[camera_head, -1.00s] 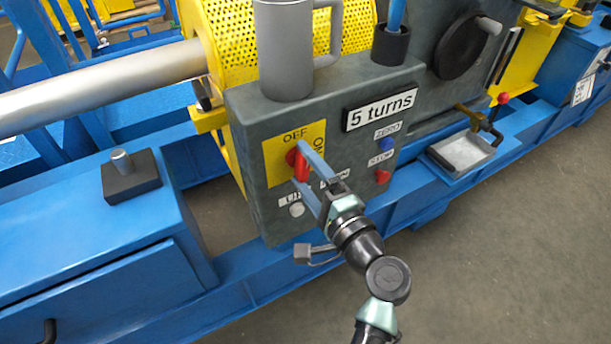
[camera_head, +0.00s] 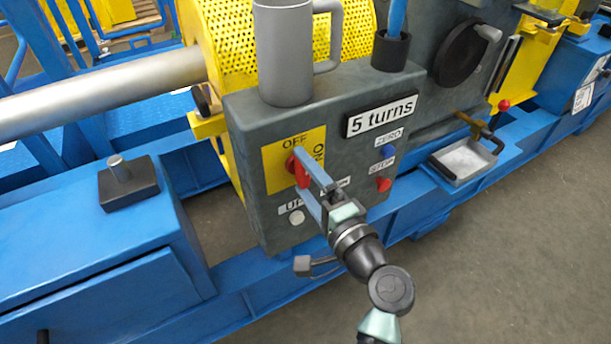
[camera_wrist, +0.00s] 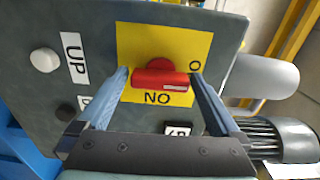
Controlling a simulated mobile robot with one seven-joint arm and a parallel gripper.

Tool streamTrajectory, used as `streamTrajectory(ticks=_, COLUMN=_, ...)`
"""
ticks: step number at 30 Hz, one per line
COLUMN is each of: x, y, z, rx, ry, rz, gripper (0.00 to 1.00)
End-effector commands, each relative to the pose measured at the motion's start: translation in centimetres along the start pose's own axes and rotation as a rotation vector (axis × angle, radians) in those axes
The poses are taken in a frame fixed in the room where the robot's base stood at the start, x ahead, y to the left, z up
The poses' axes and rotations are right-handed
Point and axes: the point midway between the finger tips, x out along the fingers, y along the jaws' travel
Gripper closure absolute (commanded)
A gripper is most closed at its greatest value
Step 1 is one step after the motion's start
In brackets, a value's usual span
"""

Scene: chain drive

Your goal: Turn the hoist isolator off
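The hoist isolator is a red handle (camera_head: 302,173) on a yellow plate (camera_head: 280,180) marked OFF at the top and ON at the right. The plate is on the front of a dark grey control box (camera_head: 245,130). In the wrist view, the red handle (camera_wrist: 160,79) lies lengthwise in line with the OFF side, with a small pale mark on it. My gripper (camera_head: 304,172) is open around the handle. In the wrist view, my gripper's blue fingers (camera_wrist: 160,76) stand at its two ends with slight gaps; whether they touch it is unclear.
A white UP button (camera_head: 297,217) and a dark button sit below the plate. A blue ZERO button (camera_head: 388,152) and red STOP button (camera_head: 383,184) are to the right. A grey mug (camera_head: 285,60) stands on the box. A small tray (camera_head: 463,160) lies farther right.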

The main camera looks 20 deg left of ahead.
Motion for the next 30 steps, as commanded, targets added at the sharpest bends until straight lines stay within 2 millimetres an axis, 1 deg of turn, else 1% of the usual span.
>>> streamTrajectory(ticks=5, x=-0.1, y=-0.1, z=0.0, rx=0.002, ry=0.000, rz=-0.001, gripper=0.00)
streamTrajectory(ticks=8, x=-0.7, y=-0.1, z=-0.1, rx=0.003, ry=0.003, rz=-0.001, gripper=0.00)
streamTrajectory(ticks=11, x=-2.1, y=-0.1, z=-0.1, rx=0.004, ry=0.003, rz=0.000, gripper=0.00)
streamTrajectory(ticks=21, x=-9.5, y=-0.2, z=-0.1, rx=0.003, ry=0.004, rz=0.000, gripper=0.00)
streamTrajectory(ticks=24, x=-11.1, y=-0.1, z=-0.1, rx=0.003, ry=0.004, rz=0.000, gripper=0.00)
streamTrajectory(ticks=27, x=-12.2, y=-0.1, z=0.0, rx=0.002, ry=0.002, rz=0.000, gripper=0.00)
streamTrajectory(ticks=30, x=-12.8, y=0.0, z=0.0, rx=0.001, ry=0.001, rz=0.000, gripper=0.00)
